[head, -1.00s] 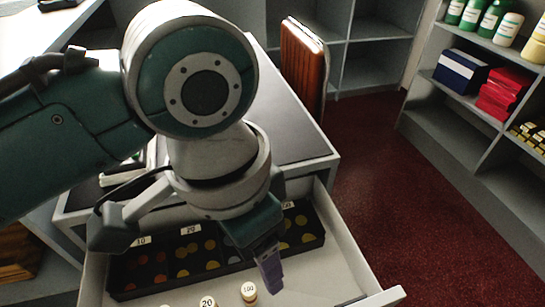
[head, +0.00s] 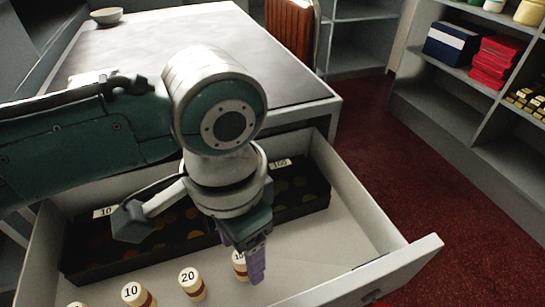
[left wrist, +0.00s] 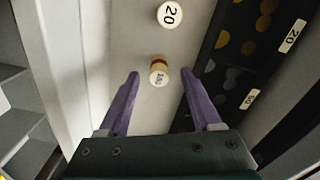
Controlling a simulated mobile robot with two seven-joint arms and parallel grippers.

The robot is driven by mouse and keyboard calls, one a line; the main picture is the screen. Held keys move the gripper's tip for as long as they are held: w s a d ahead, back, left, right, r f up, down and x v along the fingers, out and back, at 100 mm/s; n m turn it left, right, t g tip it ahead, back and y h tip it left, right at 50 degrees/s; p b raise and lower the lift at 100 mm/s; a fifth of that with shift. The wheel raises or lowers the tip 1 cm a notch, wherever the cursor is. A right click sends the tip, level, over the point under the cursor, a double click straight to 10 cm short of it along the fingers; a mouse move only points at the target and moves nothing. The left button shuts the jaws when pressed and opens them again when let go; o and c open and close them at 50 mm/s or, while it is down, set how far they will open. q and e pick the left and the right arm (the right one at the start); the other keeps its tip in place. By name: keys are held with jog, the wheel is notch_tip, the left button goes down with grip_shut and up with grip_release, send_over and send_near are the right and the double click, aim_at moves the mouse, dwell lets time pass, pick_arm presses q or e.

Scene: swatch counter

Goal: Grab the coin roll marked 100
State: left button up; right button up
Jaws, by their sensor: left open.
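The coin roll marked 100 (head: 238,266) is cream with a dark band and stands in the open drawer, partly hidden behind my left finger in the head view. My left gripper (head: 256,268) points down over the drawer with purple fingers. In the left wrist view the gripper (left wrist: 160,80) is open, and the 100 roll (left wrist: 159,66) shows in the gap between its fingertips, apart from both. I cannot tell the height between them. The roll marked 20 (head: 191,284) stands to its left, and also shows in the left wrist view (left wrist: 170,15). My right gripper is out of view.
A roll marked 10 (head: 136,295) stands further left in the drawer (head: 330,262). A black coin tray (head: 300,208) with labelled compartments lies at the drawer's back. The drawer floor right of the 100 roll is mostly clear. The grey counter (head: 290,75) is behind.

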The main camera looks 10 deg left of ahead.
pick_arm(q)
notch_tip(320, 180, down, 3)
jog(key=shift+s+r+b, duration=0.1)
jog(key=shift+b, duration=0.35)
jog(key=shift+c, duration=0.4)
grip_shut()
